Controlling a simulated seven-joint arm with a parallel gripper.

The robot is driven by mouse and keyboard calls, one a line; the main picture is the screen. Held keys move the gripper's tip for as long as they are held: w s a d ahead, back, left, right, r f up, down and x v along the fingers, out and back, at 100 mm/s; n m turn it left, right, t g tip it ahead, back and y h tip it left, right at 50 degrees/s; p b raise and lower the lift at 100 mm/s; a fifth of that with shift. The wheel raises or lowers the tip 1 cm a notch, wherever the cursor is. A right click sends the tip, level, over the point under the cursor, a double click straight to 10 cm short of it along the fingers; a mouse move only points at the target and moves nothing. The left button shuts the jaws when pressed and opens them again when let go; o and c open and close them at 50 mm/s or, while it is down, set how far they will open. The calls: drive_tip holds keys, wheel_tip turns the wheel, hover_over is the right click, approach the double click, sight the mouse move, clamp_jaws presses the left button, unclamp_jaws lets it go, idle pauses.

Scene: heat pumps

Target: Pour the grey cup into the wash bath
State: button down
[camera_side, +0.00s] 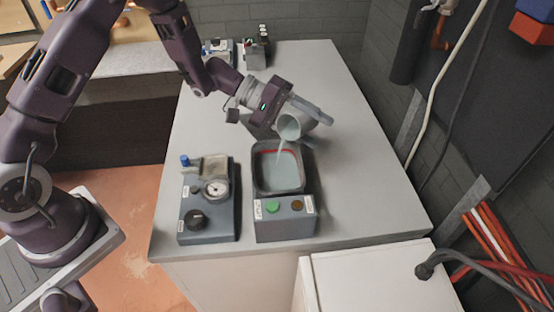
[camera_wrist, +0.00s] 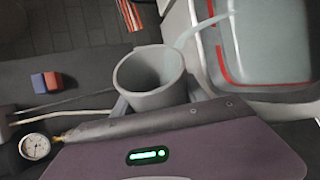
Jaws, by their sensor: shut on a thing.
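My gripper (camera_side: 308,110) is shut on the grey cup (camera_side: 289,127) and holds it tilted above the wash bath (camera_side: 262,188). A pale stream runs from the cup's rim down into the bath. The bath is a dark rectangular basin with a red line inside its wall and pale liquid in it. In the wrist view the cup (camera_wrist: 150,96) shows its open mouth, with the stream leaving its rim toward the bath (camera_wrist: 215,88) at the right. The fingertips are mostly hidden there.
A box with green and brown buttons (camera_side: 286,217) adjoins the bath's front. A grey device with a gauge and black knob (camera_side: 207,210) stands to its left. Small equipment (camera_side: 255,53) stands at the bench's far end. The grey bench (camera_side: 360,170) is clear to the right.

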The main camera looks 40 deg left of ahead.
drive_tip(key=shift+s+r, duration=0.1)
drive_tip(key=shift+w+r+n+g, duration=0.2)
drive_tip(key=shift+w+n+g, duration=0.1)
drive_tip(key=shift+n+g, duration=0.25)
drive_tip(key=shift+s+r+n+g, duration=0.2)
drive_tip(key=shift+n+g, duration=0.25)
drive_tip(key=shift+n, duration=0.1)
